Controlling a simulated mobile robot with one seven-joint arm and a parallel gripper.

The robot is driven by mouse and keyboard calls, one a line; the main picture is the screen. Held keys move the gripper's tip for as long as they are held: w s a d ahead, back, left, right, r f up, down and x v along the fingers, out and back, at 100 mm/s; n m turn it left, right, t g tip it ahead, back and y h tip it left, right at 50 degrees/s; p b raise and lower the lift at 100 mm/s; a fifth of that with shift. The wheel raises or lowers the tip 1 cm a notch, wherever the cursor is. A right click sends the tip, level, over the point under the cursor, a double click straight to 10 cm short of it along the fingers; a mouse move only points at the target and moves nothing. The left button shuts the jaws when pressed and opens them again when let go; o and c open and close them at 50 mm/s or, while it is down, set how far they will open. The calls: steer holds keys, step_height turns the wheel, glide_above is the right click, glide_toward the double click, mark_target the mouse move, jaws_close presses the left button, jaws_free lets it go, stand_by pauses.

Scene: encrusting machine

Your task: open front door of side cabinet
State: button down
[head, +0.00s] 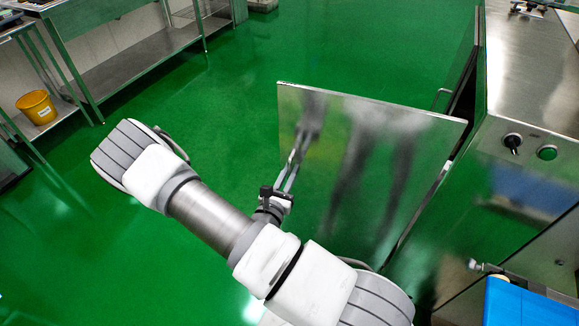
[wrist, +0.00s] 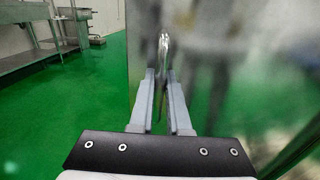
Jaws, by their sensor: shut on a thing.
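The front door (head: 365,165) of the side cabinet is a shiny steel panel standing swung out from the machine body on the right. It also fills the right side of the wrist view (wrist: 225,75). My gripper (head: 296,158) is at the door's face near its free left edge. In the wrist view, my gripper's fingers (wrist: 163,85) are closed on a thin metal door handle (wrist: 164,45) between them. The handle's hold on the door is partly hidden by the fingers, and reflections blur it.
The steel machine body (head: 530,90) with a black knob (head: 512,141) and green button (head: 547,153) stands at right. A blue object (head: 520,302) is at lower right. Steel tables (head: 130,65) and a yellow bucket (head: 37,107) are at far left. Green floor (head: 225,110) left of the door is clear.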

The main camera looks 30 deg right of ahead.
steer(key=shift+v, duration=1.15)
steer(key=shift+s+d, duration=0.1)
steer(key=shift+d, duration=0.05)
steer(key=c, duration=1.2)
jaws_free()
steer(key=shift+o, duration=0.2)
steer(key=v, duration=1.7)
steer(key=shift+s+r, duration=0.1)
steer(key=shift+s, duration=0.05)
